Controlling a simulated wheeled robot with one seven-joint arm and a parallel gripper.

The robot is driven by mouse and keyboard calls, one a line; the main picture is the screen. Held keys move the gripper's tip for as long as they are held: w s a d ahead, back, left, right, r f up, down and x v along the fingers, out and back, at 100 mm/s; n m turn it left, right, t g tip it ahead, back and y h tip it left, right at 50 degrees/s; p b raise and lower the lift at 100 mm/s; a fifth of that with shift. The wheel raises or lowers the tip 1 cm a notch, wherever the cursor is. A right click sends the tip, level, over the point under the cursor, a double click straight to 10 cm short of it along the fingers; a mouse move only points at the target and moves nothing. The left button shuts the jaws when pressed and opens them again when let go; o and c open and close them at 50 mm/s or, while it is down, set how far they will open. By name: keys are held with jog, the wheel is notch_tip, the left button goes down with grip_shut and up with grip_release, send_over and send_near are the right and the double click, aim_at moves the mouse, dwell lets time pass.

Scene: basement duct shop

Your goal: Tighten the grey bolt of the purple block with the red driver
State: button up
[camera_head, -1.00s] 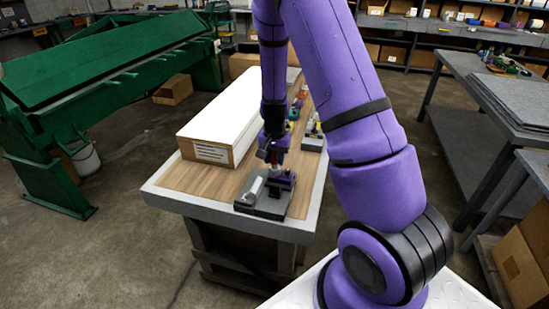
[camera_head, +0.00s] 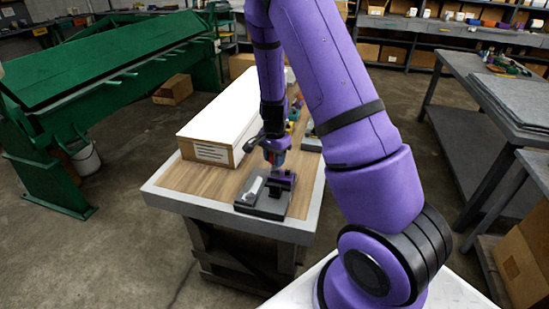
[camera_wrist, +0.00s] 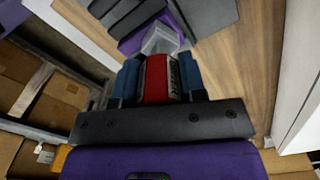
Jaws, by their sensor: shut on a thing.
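The purple block (camera_head: 283,180) sits on a dark base plate (camera_head: 262,208) near the front end of the bench. It also shows at the top of the wrist view (camera_wrist: 140,38), partly hidden. My gripper (camera_head: 275,152) is just above and behind the block. In the wrist view, its two blue fingers (camera_wrist: 158,78) are shut on the red driver (camera_wrist: 156,80). A pale grey piece (camera_wrist: 161,40) shows beyond the driver, against the purple block; I cannot tell whether it is the driver's end or another part. The grey bolt cannot be made out.
A long white-topped box (camera_head: 225,120) stands left of the block on the wooden bench top (camera_head: 180,177). Small coloured items (camera_head: 293,115) lie farther back. A light cylinder (camera_head: 253,187) lies on the base plate. The bench's front left corner is clear.

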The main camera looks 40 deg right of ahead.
jog(key=shift+m, duration=1.7)
jog(key=shift+m, duration=1.2)
jog(key=shift+n, duration=0.8)
jog(key=shift+r, duration=0.15)
jog(key=shift+r, duration=2.4)
